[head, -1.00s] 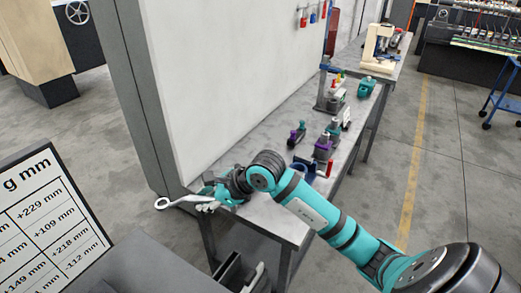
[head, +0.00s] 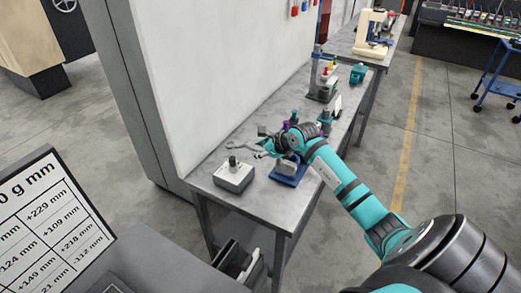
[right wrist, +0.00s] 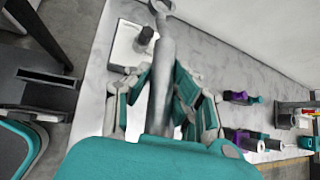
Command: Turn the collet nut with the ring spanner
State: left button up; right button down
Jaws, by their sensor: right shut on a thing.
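My right gripper (head: 268,142) is shut on the ring spanner (head: 243,145), a grey metal tool pointing left over the bench. In the right wrist view the spanner (right wrist: 163,78) runs up between the teal fingers (right wrist: 160,100), its ring end at the top edge. A pale box (head: 234,178) with a dark round piece (head: 232,161) on top stands at the bench's near end; this piece may be the collet nut. The box (right wrist: 125,48) and dark piece (right wrist: 146,38) also show in the right wrist view. The spanner's ring is apart from that piece. My left gripper is not in view.
A blue tray with a grey part (head: 286,171) stands right of the box. Small purple and teal tools and a fixture (head: 322,80) stand farther along the grey bench (head: 262,205). A tall white panel (head: 220,65) borders its left side. A number board (head: 50,225) stands at left.

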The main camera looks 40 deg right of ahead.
jog(key=shift+s+f, duration=0.1)
jog(key=shift+f, duration=0.05)
notch_tip(320, 180, down, 5)
jog(key=b, duration=0.4)
jog(key=shift+b, duration=0.3)
dwell(0.6)
jog(key=shift+b, duration=0.3)
dwell(1.0)
jog(key=shift+f+b, duration=1.1)
jog(key=shift+f, duration=0.2)
dwell(0.8)
jog(key=shift+a, duration=0.1)
